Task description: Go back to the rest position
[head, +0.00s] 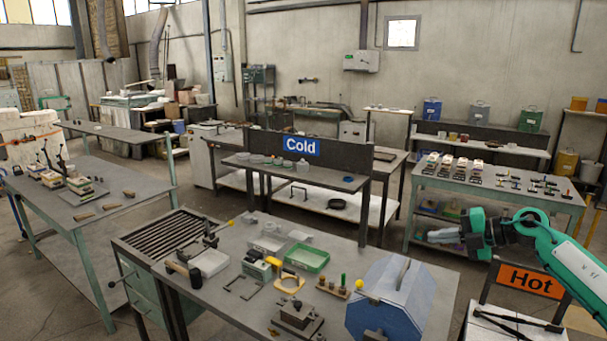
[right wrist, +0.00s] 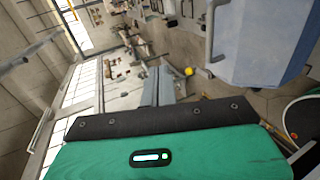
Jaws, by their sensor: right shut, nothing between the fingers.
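My right gripper (head: 437,236) is raised at the right of the head view, on a green and black arm reaching in from the right edge. Its grey fingers are shut and empty, pointing left, and appear in front of the far right table. In the right wrist view the closed fingers (right wrist: 158,86) show beyond the green wrist body, with nothing between them. My left gripper is not in view. No ladle can be made out clearly in either view.
A blue box-like furnace (head: 390,298) with a yellow knob stands on the front workbench (head: 225,300), among tools and a green tray (head: 306,257). An orange Hot sign (head: 531,281) stands below my right arm. A Cold sign (head: 301,146) marks the rack behind.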

